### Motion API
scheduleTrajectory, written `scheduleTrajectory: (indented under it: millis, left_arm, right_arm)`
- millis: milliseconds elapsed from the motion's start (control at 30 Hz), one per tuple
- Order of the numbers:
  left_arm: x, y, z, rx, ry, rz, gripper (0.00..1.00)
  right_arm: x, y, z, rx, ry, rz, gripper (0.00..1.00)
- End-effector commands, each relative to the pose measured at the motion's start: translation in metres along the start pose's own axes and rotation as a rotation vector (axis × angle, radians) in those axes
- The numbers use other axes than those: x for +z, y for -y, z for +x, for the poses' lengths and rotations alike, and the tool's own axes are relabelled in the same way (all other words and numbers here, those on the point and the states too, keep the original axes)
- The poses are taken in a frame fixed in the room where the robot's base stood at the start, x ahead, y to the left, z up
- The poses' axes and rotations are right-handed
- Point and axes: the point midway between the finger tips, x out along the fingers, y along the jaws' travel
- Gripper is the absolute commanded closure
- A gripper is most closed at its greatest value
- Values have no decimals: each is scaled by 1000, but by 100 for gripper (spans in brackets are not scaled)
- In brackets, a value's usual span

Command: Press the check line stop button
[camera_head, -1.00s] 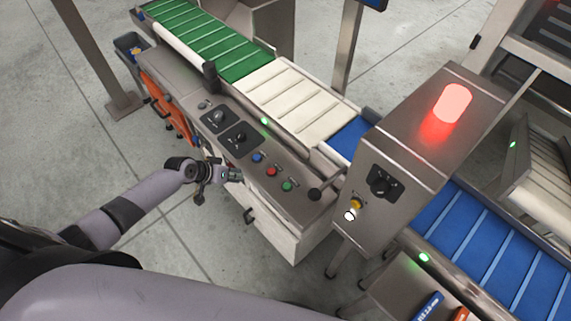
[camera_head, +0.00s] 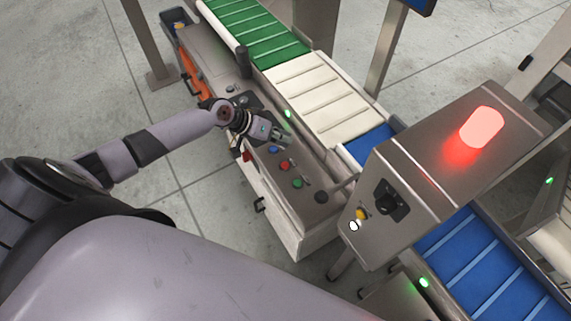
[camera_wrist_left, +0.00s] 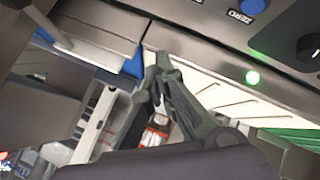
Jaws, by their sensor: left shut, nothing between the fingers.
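The red button (camera_head: 284,166) sits on the steel control panel in the head view, between a blue button (camera_head: 274,149) and a green button (camera_head: 297,183). My left gripper (camera_head: 284,137) is above the panel, beside the blue button on its far side and apart from the red one. In the wrist view the left gripper (camera_wrist_left: 163,62) is shut and empty. The wrist view also shows the blue button (camera_wrist_left: 252,6) with a ZERO label; the red button does not show there. My right gripper is not in view.
A black ball-topped lever (camera_head: 321,197) stands past the green button. A steel cabinet (camera_head: 440,150) with a lit red beacon (camera_head: 482,128) is to the right. The white belt (camera_head: 318,95) runs behind the panel. A green light (camera_head: 288,114) is on the belt's edge.

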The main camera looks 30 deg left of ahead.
Motion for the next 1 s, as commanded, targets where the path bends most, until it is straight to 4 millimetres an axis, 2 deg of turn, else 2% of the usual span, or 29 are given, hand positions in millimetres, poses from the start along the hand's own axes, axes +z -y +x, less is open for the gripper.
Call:
scheduleTrajectory:
  millis: [267, 633, 800, 1000]
  left_arm:
    - [14, 13, 18, 0, 1, -1, 100]
    - [40, 39, 55, 0, 1, -1, 100]
    - [44, 44, 61, 0, 0, -1, 100]
    - [44, 44, 61, 0, 0, 0, 100]
  right_arm:
    - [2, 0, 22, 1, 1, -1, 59]
    - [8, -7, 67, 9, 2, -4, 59]
    - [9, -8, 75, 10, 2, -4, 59]
    - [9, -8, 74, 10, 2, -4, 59]
